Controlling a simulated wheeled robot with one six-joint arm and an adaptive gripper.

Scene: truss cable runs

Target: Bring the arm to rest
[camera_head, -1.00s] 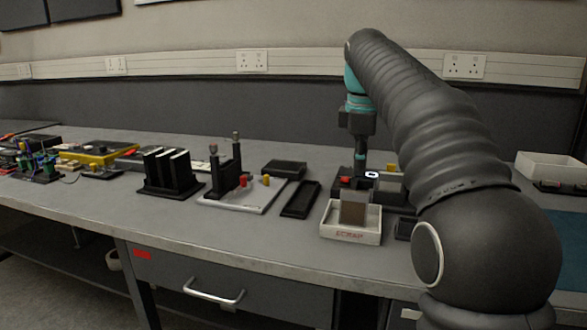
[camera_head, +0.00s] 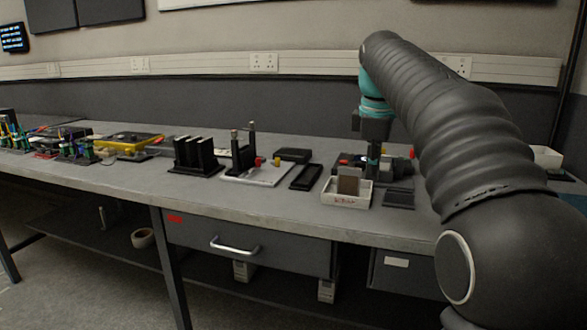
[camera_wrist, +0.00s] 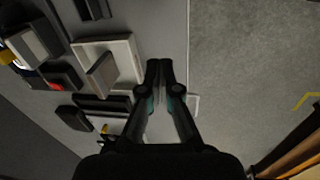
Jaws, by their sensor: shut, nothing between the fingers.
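My arm reaches over the bench from the right in the head view, bent down at the wrist. My gripper (camera_head: 373,172) points downward near the scrap tray (camera_head: 346,201), and its tips are partly lost against dark items behind. In the wrist view my gripper (camera_wrist: 160,66) has both fingertips together with nothing between them. There it hangs above the bench close to its front edge, beside the white tray (camera_wrist: 131,54) with its brown upright block, and apart from it.
The grey bench (camera_head: 125,186) holds black slotted blocks (camera_head: 195,155), a white plate with posts (camera_head: 255,176) and a black tray (camera_head: 306,177). A drawer handle (camera_head: 234,248) sticks out below. Open floor (camera_wrist: 245,50) lies beyond the bench edge in the wrist view.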

